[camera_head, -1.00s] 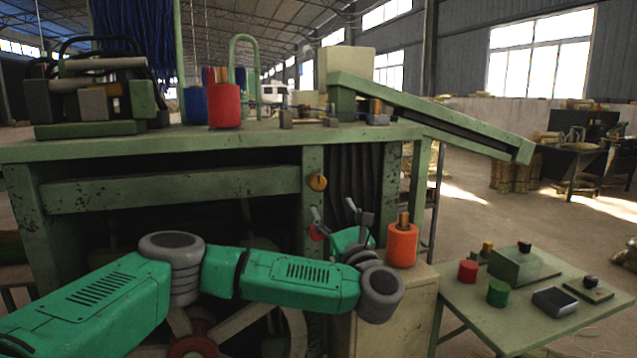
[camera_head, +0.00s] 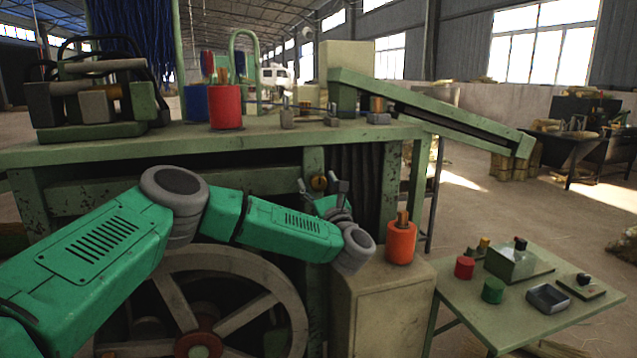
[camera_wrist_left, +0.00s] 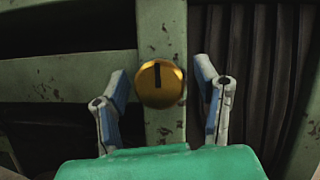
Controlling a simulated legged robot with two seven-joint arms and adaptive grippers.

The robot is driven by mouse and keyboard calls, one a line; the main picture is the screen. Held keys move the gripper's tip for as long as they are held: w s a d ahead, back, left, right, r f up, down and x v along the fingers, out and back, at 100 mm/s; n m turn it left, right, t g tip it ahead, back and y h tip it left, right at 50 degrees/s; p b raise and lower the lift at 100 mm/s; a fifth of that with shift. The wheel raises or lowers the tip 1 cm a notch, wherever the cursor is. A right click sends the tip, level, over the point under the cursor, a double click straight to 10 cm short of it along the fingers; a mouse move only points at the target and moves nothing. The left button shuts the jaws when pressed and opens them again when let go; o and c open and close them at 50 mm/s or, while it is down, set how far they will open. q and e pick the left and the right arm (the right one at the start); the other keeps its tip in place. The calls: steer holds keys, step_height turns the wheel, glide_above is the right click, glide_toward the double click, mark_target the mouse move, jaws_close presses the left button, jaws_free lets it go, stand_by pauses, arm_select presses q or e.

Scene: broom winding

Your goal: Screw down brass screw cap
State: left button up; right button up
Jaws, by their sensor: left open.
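The brass screw cap (camera_head: 318,183) is a round golden knob on the green front post of the machine bench. In the left wrist view the cap (camera_wrist_left: 161,84) has a dark vertical slot in its upper half. My left gripper (camera_head: 320,188) is open in front of the post. In the left wrist view its two fingers (camera_wrist_left: 161,90) stand on either side of the cap, with a gap to each side. I cannot tell how deep the fingertips reach beside it. In the head view the fingers partly surround the cap. My right gripper is not in view.
The green bench top (camera_head: 250,143) overhangs the cap. A spoked wheel (camera_head: 205,300) is below my left arm. An orange cylinder (camera_head: 401,243) stands on a beige cabinet (camera_head: 385,300) right of the gripper. A small green table (camera_head: 520,318) with several blocks stands at the right.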

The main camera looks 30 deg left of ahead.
arm_select(q)
steer(key=c, duration=1.2)
